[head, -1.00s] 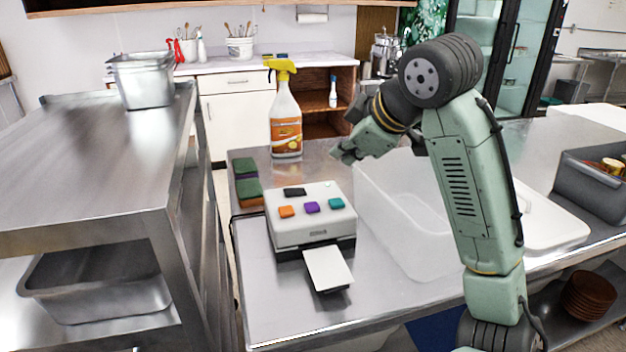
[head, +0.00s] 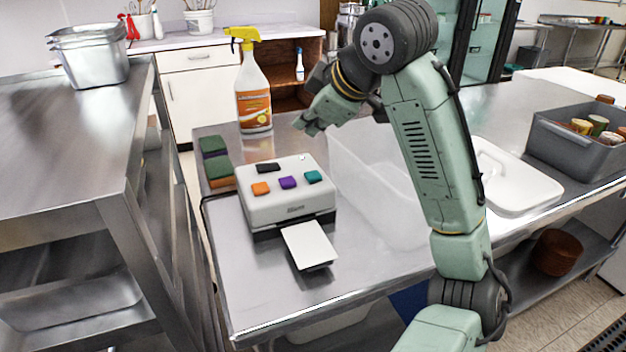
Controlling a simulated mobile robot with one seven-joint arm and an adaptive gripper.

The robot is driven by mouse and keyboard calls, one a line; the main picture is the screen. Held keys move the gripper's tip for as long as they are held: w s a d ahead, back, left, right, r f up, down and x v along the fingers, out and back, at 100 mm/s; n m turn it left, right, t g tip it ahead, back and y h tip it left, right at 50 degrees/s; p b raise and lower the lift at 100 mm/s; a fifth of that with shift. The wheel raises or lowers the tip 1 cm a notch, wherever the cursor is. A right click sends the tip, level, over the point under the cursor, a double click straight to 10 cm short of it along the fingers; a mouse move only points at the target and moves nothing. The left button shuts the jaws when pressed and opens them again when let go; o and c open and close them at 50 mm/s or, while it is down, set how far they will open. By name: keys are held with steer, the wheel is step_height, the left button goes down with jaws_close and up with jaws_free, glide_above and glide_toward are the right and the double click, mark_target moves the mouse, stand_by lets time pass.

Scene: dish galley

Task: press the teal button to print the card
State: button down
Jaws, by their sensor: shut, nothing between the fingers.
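The white card printer (head: 290,205) sits on the steel counter. Its top carries a teal button (head: 313,177) at the right, a purple button (head: 288,182), an orange button (head: 261,188) and a black button (head: 268,167) behind. A blank-looking white card (head: 311,245) lies on the tray at its front. My gripper (head: 303,127) is shut and empty. It hangs in the air above and behind the printer's right side, apart from the teal button.
A clear tub (head: 375,190) is right of the printer. A white lid (head: 517,180) and a grey bin (head: 570,148) are farther right.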

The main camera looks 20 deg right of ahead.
mark_target(310, 176)
step_height(310, 176, down, 7)
steer(key=b, duration=0.4)
steer(key=shift+r, duration=0.1)
steer(key=shift+b, duration=0.3)
stand_by(0.9)
steer(key=shift+f, duration=0.4)
